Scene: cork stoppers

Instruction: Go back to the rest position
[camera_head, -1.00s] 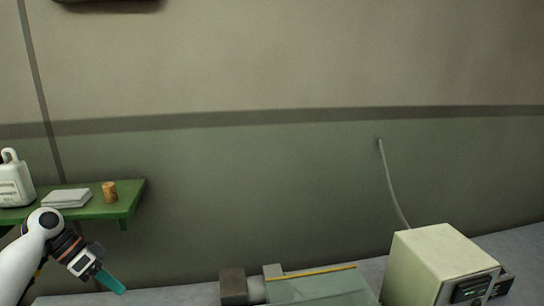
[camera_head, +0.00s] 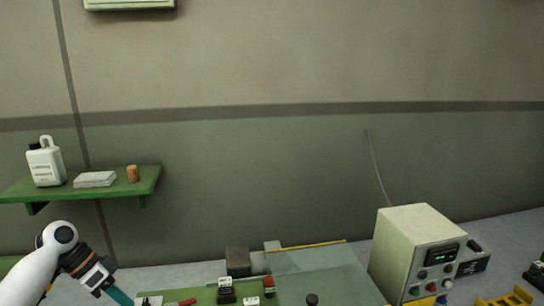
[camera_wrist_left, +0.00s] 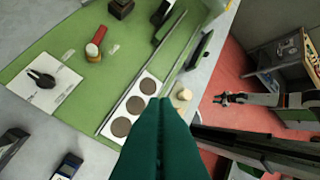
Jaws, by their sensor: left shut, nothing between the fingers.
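My left gripper (camera_head: 120,296) reaches in at the lower left of the head view, its teal fingers partly cut off by the bottom edge. In the left wrist view its fingers (camera_wrist_left: 165,125) lie together with nothing between them, above the bench. A brown cork stopper (camera_head: 132,173) stands upright on the green wall shelf (camera_head: 148,182). In the left wrist view a pale stopper-like piece (camera_wrist_left: 184,95) lies just beyond the fingertips. A white plate (camera_wrist_left: 133,118) with three dark round spots lies on the green mat (camera_wrist_left: 60,75).
A white jug (camera_head: 46,163) and a white stack (camera_head: 95,179) share the shelf. A cream instrument box (camera_head: 400,245) stands at the right of the bench. A yellow rack (camera_head: 505,299) is at the lower right.

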